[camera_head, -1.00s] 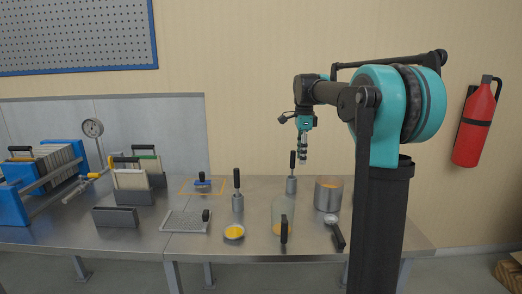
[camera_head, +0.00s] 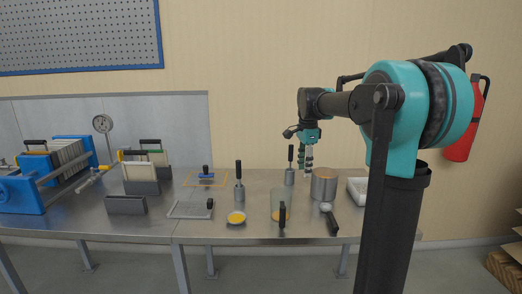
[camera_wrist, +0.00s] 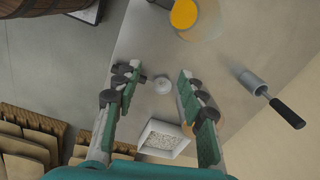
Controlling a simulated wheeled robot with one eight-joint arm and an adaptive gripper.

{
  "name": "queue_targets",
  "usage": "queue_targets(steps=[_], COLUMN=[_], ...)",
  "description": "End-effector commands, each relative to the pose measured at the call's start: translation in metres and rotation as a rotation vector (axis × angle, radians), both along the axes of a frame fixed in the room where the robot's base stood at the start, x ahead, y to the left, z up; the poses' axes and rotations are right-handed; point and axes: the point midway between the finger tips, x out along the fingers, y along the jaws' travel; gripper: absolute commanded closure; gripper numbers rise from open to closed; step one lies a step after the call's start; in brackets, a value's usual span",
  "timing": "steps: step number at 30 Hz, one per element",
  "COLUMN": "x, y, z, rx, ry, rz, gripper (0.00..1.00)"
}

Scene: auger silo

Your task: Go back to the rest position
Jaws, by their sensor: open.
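My gripper (camera_head: 309,160) hangs above the right part of the steel bench (camera_head: 260,185), fingers down. In the wrist view my gripper (camera_wrist: 160,105) has its two green fingers spread wide apart, with nothing held between them. The gripper looks clear of the bench items.
A blue filter press (camera_head: 28,190) is at left. A fire extinguisher (camera_head: 463,145) hangs on the right wall.

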Motion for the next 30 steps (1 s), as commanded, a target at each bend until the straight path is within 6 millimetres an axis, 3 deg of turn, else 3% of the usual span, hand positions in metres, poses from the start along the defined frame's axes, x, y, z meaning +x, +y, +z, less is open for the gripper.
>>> queue_targets(steps=[5,10,18,24,30], x=[-0.029,-0.071,-0.191,-0.257,-0.265], y=[-0.006,-0.013,-0.027,-0.032,-0.032], z=[-0.03,-0.072,-0.176,-0.227,-0.234], rx=[-0.01,-0.035,-0.156,-0.251,-0.266], ry=[-0.041,-0.097,-0.217,-0.264,-0.268], rz=[0.167,0.397,0.951,1.234,1.273], gripper=[0.59,0.59,0.59,0.59,0.59])
